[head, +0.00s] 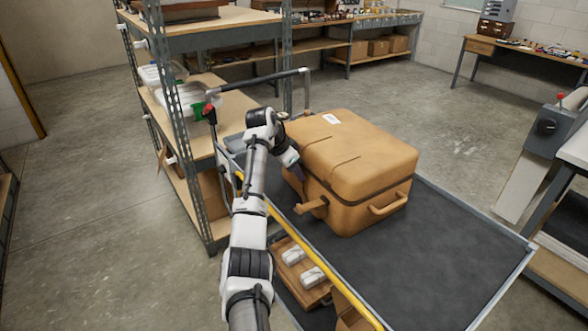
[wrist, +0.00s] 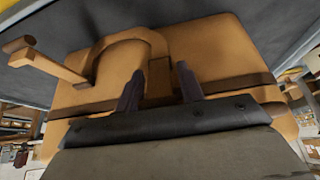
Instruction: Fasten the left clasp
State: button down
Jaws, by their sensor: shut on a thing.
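A tan suitcase (head: 345,155) lies on the dark top of a cart. In the head view my gripper (head: 297,172) is at its left side, its tips partly hidden by the suitcase. In the wrist view the suitcase (wrist: 215,45) fills the middle, with a dark seam band. My two dark fingers (wrist: 160,88) are shut with the left clasp (wrist: 158,75) between them, against the suitcase side. A curved handle (wrist: 118,45) is beside the fingers. Another clasp (wrist: 50,62) sticks out from the side; it also shows in the head view (head: 311,207).
The cart top (head: 450,255) is bare in front and right of the suitcase. A metal shelf unit (head: 195,110) stands close to my arm on the left. The cart's handle rail (head: 262,80) rises behind the suitcase. A wooden box with white items (head: 303,268) is below the cart top.

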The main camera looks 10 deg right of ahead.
jog(key=shift+r, duration=0.1)
jog(key=c, duration=1.2)
grip_release()
jog(key=b+v, duration=0.3)
jog(key=v, duration=1)
jog(key=shift+a+r, duration=0.15)
jog(key=shift+r, duration=0.15)
